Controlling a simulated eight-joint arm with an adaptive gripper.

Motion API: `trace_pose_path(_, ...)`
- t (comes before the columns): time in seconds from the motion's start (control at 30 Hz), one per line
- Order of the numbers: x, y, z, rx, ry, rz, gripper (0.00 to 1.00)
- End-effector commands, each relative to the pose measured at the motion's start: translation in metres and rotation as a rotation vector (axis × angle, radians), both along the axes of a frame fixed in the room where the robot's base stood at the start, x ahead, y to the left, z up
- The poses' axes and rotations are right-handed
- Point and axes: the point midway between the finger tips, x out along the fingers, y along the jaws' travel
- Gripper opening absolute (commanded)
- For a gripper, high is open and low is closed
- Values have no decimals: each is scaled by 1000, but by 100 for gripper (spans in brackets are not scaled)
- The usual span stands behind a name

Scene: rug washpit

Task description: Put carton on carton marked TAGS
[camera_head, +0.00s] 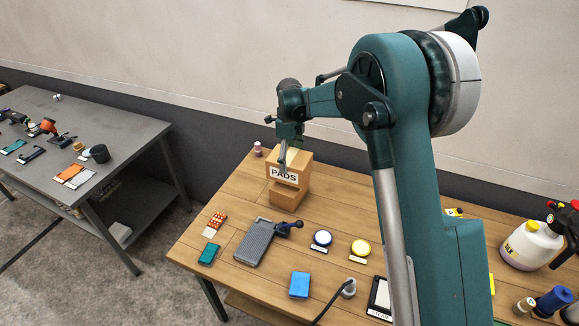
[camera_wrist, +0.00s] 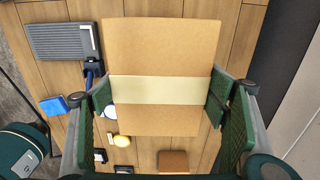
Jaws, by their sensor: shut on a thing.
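The tan carton marked PADS (camera_head: 291,168) is in my gripper (camera_head: 284,158), at the back of the wooden table. In the wrist view, the green fingers of my gripper (camera_wrist: 160,100) are shut on two opposite sides of this carton (camera_wrist: 160,55), which has a pale tape strip across it. A second tan carton (camera_head: 287,196) stands on the table directly under the held one in the head view. I cannot tell whether the two touch or a small gap remains.
A pink bottle (camera_head: 257,149) stands left of the cartons. White jug (camera_head: 531,245) is at right.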

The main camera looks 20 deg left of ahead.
Motion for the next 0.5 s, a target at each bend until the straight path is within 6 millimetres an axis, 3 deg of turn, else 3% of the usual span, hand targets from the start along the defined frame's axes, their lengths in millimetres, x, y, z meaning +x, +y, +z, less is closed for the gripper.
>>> trace_pose_path(0.23, 0, 0, -3, 0, 0, 0, 55)
trace_pose_path(0.5, 0, 0, -30, 0, 0, 0, 55)
